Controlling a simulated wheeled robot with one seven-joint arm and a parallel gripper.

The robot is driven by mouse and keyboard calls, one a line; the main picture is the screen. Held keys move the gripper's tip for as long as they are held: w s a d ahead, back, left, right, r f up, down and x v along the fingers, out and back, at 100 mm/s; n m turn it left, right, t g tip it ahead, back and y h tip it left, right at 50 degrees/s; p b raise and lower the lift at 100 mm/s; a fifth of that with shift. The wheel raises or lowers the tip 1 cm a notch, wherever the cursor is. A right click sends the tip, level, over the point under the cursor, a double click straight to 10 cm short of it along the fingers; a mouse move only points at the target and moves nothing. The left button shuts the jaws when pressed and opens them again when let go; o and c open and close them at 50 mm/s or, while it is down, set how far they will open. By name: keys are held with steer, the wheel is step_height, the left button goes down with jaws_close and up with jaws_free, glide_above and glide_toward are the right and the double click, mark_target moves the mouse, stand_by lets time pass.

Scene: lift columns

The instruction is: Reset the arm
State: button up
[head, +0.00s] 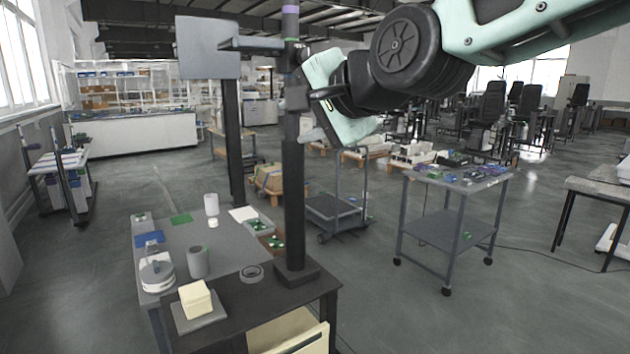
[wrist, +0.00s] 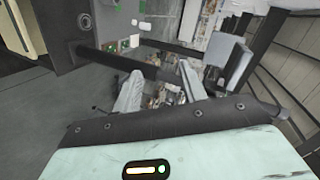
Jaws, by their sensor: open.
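My arm (head: 455,50) reaches in from the upper right of the head view, raised above the floor and folded at a dark round joint. My gripper (wrist: 160,84) shows in the wrist view as two pale fingers spread apart, with nothing between them. In the wrist view the dark column (wrist: 140,62) runs across behind the fingers.
A flat panel (head: 208,47) is beside the column. A wheeled cart (head: 447,232) stands right.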

steer(key=s+d+f+n+g+h, duration=0.2)
steer(key=s+f+n+g, duration=0.1)
steer(key=s+f, duration=0.4)
steer(key=s+d+f+n+g+h, duration=0.1)
steer(key=s+d+f+n+g, duration=0.2)
steer(key=f, duration=0.6)
steer(key=s+d+f+n+g+h, duration=0.2)
steer(key=s+d+f+n, duration=0.2)
steer(key=s, duration=0.4)
steer(key=s+d+f+n+g+h, duration=0.2)
steer(key=s+d+f+n, duration=0.2)
steer(key=s+d+f, duration=0.3)
steer(key=shift+s+d+f+g+h, duration=0.15)
steer(key=shift+s+f+g+h, duration=0.2)
steer(key=shift+s, duration=0.8)
